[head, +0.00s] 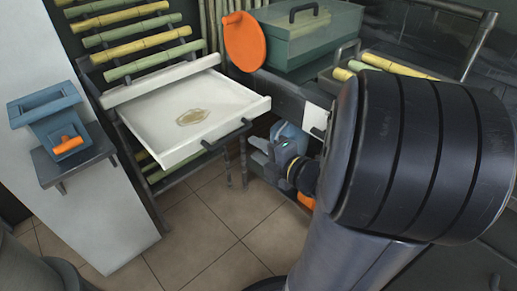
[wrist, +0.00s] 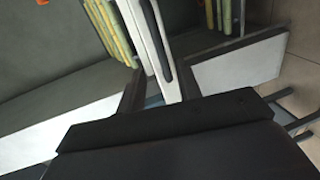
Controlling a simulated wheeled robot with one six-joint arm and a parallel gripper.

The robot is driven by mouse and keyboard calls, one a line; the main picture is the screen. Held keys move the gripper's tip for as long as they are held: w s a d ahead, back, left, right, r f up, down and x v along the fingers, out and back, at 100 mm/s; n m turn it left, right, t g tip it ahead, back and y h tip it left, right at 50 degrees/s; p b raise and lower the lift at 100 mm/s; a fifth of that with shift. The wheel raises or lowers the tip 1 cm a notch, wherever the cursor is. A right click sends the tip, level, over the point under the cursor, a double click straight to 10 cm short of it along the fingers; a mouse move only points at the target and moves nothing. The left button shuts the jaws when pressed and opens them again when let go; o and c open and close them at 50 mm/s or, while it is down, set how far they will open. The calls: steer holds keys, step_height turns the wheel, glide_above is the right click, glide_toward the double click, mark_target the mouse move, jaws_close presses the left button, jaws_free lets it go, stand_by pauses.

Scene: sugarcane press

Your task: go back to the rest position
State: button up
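In the head view my gripper (head: 258,152) is low at the centre, just right of the white drawer's front. Its grey fingers point left and look parted, with nothing seen held between them. The white drawer (head: 233,109) is pulled out and has a dark handle (head: 226,136) on its front; a small gap seems to lie between handle and fingers. A yellowish flat patch (head: 192,117) lies in the drawer. In the wrist view my gripper (wrist: 158,85) shows dark fingers apart, with a white slotted strip (wrist: 150,35) beyond.
A cane rack (head: 130,28) with several stalks stands behind the drawer. A blue box with an orange handle (head: 66,145) sits on a left wall shelf. An orange disc (head: 244,41) and a green case (head: 315,35) are at the back. Tiled floor (head: 215,225) is clear in front.

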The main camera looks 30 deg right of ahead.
mark_target(234, 138)
steer(key=shift+w, duration=0.15)
steer(key=b+x, duration=0.3)
steer(key=x, duration=0.7)
steer(key=shift+w+a, duration=0.1)
steer(key=shift+w, duration=0.05)
steer(key=shift+w+a, duration=0.1)
steer(key=shift+w, duration=0.25)
